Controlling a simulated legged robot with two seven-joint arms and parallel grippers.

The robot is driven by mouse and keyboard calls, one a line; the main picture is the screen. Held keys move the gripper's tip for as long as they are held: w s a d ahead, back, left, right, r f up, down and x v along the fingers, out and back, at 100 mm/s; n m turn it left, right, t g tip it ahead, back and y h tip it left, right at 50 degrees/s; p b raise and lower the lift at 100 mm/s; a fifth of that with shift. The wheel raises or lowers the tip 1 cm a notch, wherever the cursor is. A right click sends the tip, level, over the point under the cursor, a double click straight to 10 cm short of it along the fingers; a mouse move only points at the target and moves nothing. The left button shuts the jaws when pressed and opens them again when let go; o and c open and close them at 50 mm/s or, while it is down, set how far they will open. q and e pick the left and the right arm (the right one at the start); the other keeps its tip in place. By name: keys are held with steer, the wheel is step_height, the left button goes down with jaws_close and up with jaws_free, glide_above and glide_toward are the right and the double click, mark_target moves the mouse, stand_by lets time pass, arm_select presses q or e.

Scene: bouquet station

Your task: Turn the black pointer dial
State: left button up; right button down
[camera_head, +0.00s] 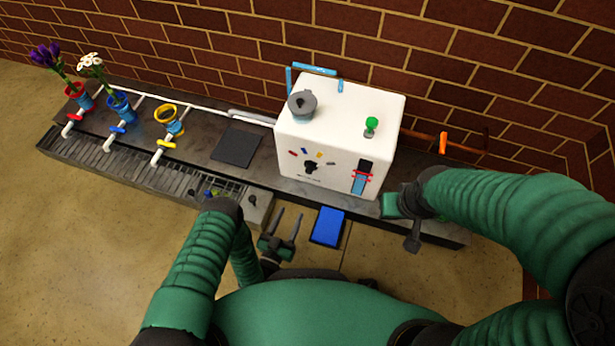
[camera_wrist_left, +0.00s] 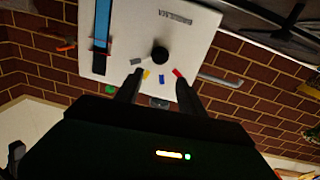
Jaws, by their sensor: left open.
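The black pointer dial (camera_head: 310,167) is on the front of the white box (camera_head: 340,118), below red, blue, yellow and grey marks. In the left wrist view the dial (camera_wrist_left: 160,55) is a dark round knob on the panel, with the marks beside it; I cannot tell which mark it points at. My left gripper (camera_head: 286,222) is open and empty, in front of and below the box, apart from the dial. In the left wrist view its two fingers (camera_wrist_left: 158,88) spread below the dial in the picture. My right gripper (camera_head: 405,210) is by the box's right side; its jaws are unclear.
A blue gauge strip with red clips (camera_head: 361,178) is right of the dial. A green knob (camera_head: 371,126) and grey funnel (camera_head: 302,104) are on top. A blue pad (camera_head: 328,227) lies in front. Flower pots (camera_head: 122,107) and taps line the left bench.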

arm_select(q)
steer(key=b+x, duration=1.1)
steer(key=x, duration=0.5)
steer(key=shift+w, duration=0.25)
steer(key=shift+r, duration=0.1)
jaws_close()
